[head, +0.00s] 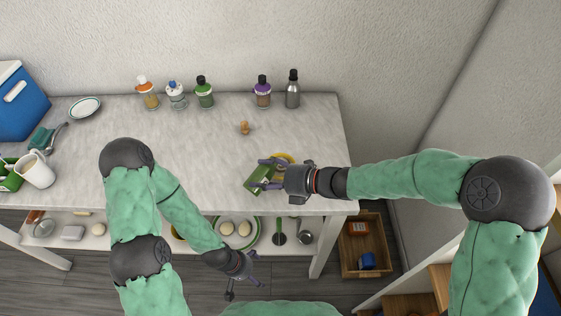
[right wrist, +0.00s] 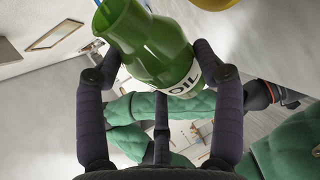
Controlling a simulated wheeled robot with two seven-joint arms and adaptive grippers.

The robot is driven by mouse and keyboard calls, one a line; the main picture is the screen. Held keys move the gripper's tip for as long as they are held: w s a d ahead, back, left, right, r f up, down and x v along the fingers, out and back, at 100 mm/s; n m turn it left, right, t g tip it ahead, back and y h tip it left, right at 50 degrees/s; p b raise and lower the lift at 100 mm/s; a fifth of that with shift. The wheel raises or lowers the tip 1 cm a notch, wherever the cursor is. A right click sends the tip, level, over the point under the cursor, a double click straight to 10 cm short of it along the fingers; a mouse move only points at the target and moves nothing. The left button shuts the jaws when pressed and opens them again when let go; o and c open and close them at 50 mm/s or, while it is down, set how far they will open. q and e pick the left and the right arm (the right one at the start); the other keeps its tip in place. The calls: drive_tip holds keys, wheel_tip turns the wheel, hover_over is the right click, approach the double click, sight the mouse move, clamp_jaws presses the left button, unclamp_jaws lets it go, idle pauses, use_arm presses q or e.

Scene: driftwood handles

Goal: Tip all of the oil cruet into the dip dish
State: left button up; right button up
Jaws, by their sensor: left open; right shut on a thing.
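The oil cruet (head: 256,180) is a green bottle with a white band. In the right wrist view the cruet (right wrist: 150,42) is tilted, with "OIL" on its label. My right gripper (head: 268,174) is shut on it above the front right of the counter; its fingers also show in the right wrist view (right wrist: 158,75). A yellow dish (head: 284,157), likely the dip dish, is just behind the gripper and partly hidden by it. Its edge shows at the top of the right wrist view (right wrist: 215,3). No oil stream is visible. My left gripper (head: 243,268) is open and empty, low in front of the counter.
A cork-like stopper (head: 244,128) lies on the marble counter (head: 205,140). Several bottles, including a steel one (head: 293,90), stand along the wall. A plate (head: 84,108), blue cooler (head: 22,100) and white pitcher (head: 36,170) are at left.

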sight(270, 169)
drive_tip(key=shift+w+d+r+m+p, duration=0.2)
drive_tip(key=shift+r+p, duration=0.3)
drive_tip(key=shift+p, duration=0.25)
drive_tip(key=shift+w+d+r+m+p, duration=0.2)
drive_tip(key=shift+r+p, duration=0.25)
drive_tip(key=shift+p, duration=0.25)
drive_tip(key=shift+f+g+y, duration=0.2)
drive_tip(key=shift+g+y, duration=0.1)
drive_tip(key=shift+y, duration=0.1)
drive_tip(key=shift+a, duration=0.1)
drive_tip(key=shift+w+f+m, duration=0.1)
drive_tip(key=shift+f+m, duration=0.05)
drive_tip(key=shift+m, duration=0.45)
drive_tip(key=shift+w+d+r+m+g+y+p, duration=0.2)
drive_tip(key=shift+r+m+y+p, duration=0.2)
drive_tip(key=shift+m+y+p, duration=0.15)
drive_tip(key=shift+w+d+r+m+g+y+p, duration=0.2)
drive_tip(key=shift+r+m+y+p, duration=0.25)
drive_tip(key=shift+m+p, duration=0.15)
idle(0.6)
drive_tip(key=shift+f, duration=0.1)
